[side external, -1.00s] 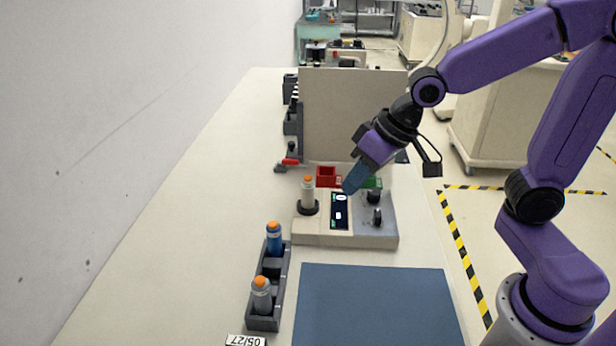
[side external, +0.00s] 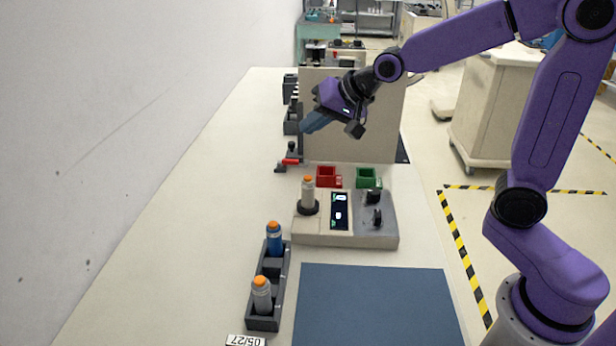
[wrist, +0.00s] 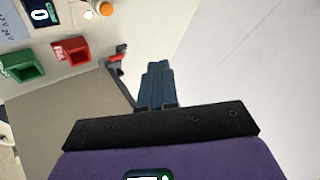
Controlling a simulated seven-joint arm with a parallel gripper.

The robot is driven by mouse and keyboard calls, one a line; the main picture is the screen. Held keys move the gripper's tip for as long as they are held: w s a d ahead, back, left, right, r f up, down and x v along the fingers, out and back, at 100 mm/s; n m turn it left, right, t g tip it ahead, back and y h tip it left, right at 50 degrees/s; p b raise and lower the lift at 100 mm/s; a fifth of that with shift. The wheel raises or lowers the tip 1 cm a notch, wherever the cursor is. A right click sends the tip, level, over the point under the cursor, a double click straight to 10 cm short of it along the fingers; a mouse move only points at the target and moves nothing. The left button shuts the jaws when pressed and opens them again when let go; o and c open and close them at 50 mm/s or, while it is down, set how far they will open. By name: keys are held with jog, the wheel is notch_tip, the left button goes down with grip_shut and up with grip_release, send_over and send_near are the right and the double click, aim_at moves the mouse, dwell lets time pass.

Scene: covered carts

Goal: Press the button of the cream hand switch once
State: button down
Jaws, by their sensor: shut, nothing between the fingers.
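A pale, cream-looking hand switch (side external: 308,193) with an orange button on top stands upright in a black ring on the left of the control box (side external: 350,236). Its orange top also shows at the upper edge of the wrist view (wrist: 105,9). A blue hand switch (side external: 274,240) and a greyish one (side external: 262,296), both orange-topped, stand in a dark rack (side external: 263,324). My gripper (side external: 304,128) is shut and empty, in the air above and behind the cream switch, not touching it. Its fingers point down-left in the side view and show closed in the wrist view (wrist: 157,68).
Red (side external: 328,177) and green (side external: 368,178) bins stand behind the control box. A small red-handled clamp (side external: 290,162) lies left of them. A tall beige panel (side external: 345,140) rises behind. A blue mat (side external: 378,305) lies in front. The table's left side is clear.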

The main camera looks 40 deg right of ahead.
send_over(312, 181)
jog(key=shift+f, duration=4.45)
jog(key=shift+f, duration=0.1)
jog(key=shift+f, duration=0.3)
jog(key=shift+f, duration=0.45)
jog(key=shift+r, duration=0.85)
jog(key=shift+r, duration=2.5)
